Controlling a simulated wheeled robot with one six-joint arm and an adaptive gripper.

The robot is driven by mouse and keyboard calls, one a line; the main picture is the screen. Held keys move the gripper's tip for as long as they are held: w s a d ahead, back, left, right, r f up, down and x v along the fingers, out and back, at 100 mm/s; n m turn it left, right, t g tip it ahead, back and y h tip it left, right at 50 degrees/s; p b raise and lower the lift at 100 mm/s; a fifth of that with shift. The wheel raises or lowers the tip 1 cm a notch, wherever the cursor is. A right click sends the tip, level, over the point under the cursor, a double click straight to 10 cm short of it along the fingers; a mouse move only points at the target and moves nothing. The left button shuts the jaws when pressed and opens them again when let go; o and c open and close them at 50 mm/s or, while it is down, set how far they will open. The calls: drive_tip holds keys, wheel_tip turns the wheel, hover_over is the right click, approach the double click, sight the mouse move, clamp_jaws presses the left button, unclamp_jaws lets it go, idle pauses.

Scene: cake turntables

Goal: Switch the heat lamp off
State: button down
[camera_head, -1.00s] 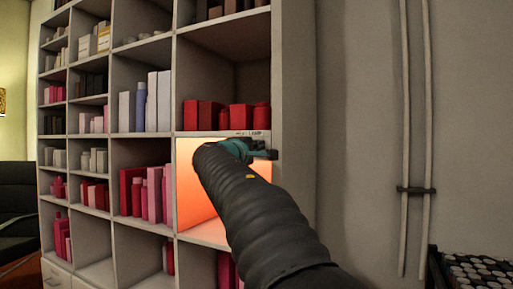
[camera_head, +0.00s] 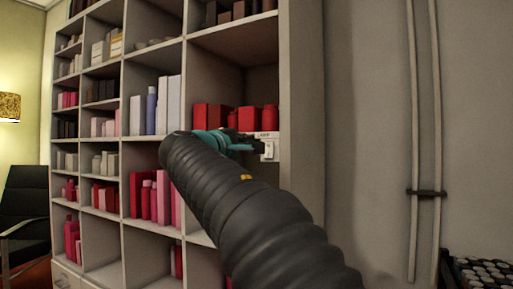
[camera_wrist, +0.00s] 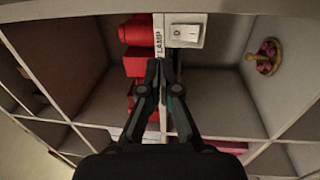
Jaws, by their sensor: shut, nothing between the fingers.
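The lamp switch is a white rocker on a pale plate (camera_head: 268,149) at the right end of a shelf edge. It also shows in the wrist view (camera_wrist: 184,36), beside a label reading "LAMP", with a "0" mark visible. My gripper (camera_head: 254,143) is shut and empty, just left of the switch in the head view. In the wrist view its closed fingertips (camera_wrist: 163,68) are below the switch plate and apart from the rocker. The heat lamp itself is not visible. No orange glow shows in the compartment below the switch, which my arm partly hides.
A tall grey shelf unit (camera_head: 125,139) holds boxes and bottles in many compartments. Red containers (camera_head: 222,117) stand just above the switch shelf. A black chair (camera_head: 25,205) is at far left. Pipes (camera_head: 412,130) run up the right wall. A crate of pale round items (camera_head: 482,270) is at lower right.

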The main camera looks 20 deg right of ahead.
drive_tip(key=shift+s+a+r, duration=0.2)
drive_tip(key=shift+s+a, duration=0.55)
drive_tip(key=shift+a, duration=0.3)
drive_tip(key=s+a+f+g+y, duration=0.1)
drive_tip(key=f+y, duration=0.2)
drive_tip(key=f, duration=0.5)
drive_tip(key=a+f+m+g+y, duration=0.1)
drive_tip(key=a+f+y, duration=0.1)
drive_tip(key=f, duration=0.7)
drive_tip(key=s+a+f+g+y, duration=0.1)
drive_tip(key=f+y, duration=0.2)
drive_tip(key=f, duration=0.5)
drive_tip(key=s+a+f+m+g+y, duration=0.1)
drive_tip(key=s+a+f+m+y, duration=0.1)
drive_tip(key=s+f, duration=0.9)
drive_tip(key=s+a+f+m+g+y, duration=0.2)
drive_tip(key=s+f, duration=0.9)
drive_tip(key=s, duration=0.6)
drive_tip(key=a+m+y, duration=0.1)
drive_tip(key=m+y, duration=0.1)
drive_tip(key=y, duration=0.1)
drive_tip(key=shift+f+m, duration=0.2)
drive_tip(key=shift+m, duration=0.1)
